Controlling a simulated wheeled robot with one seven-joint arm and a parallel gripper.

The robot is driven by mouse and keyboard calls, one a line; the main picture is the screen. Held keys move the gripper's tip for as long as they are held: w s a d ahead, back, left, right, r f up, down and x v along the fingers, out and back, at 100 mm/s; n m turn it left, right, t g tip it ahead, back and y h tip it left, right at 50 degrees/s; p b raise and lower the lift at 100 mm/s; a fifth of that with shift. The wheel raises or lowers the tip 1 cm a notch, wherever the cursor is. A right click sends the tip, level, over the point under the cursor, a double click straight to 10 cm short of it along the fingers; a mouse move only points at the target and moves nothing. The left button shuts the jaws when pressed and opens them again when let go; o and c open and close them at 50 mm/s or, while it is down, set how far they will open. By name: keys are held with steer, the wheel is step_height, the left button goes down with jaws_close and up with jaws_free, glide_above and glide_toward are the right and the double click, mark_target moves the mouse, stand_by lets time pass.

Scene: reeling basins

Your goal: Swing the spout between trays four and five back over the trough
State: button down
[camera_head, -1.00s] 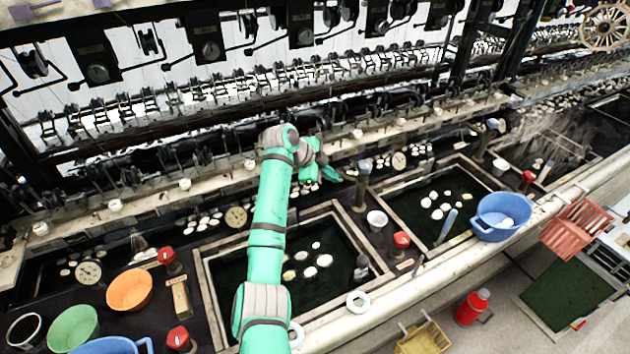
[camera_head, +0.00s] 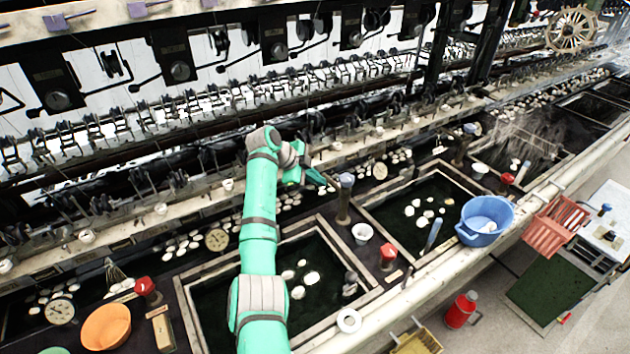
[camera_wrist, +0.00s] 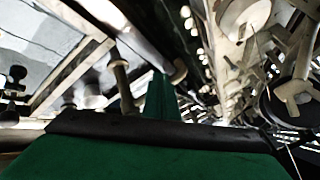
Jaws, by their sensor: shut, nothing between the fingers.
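The spout (camera_head: 344,202) is a short brownish post with a grey top, standing on the dark strip between two square trays. One tray (camera_head: 374,283) is left of it and the other (camera_head: 447,160) right of it. My gripper (camera_head: 322,179) is shut and empty, just left of the spout's upper part. I see no clear contact. In the wrist view the shut fingers (camera_wrist: 160,97) point forward, with a post-like piece (camera_wrist: 122,85) close to their left; which way the spout's outlet points is unclear. The trough behind is partly hidden by my arm.
Reeling frames with thin rods (camera_head: 235,95) run behind the basins. A white cup (camera_head: 362,233) and a red-capped post (camera_head: 388,256) stand near the spout. A blue basin (camera_head: 486,220) sits on the front ledge, and a red bottle (camera_head: 460,310) is on the floor.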

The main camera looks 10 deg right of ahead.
steer(key=shift+w+d, duration=0.15)
steer(key=shift+d, duration=0.05)
stand_by(0.5)
steer(key=a+r, duration=0.6)
steer(key=a, duration=0.4)
steer(key=shift+w+r, duration=0.25)
steer(key=shift+r, duration=0.1)
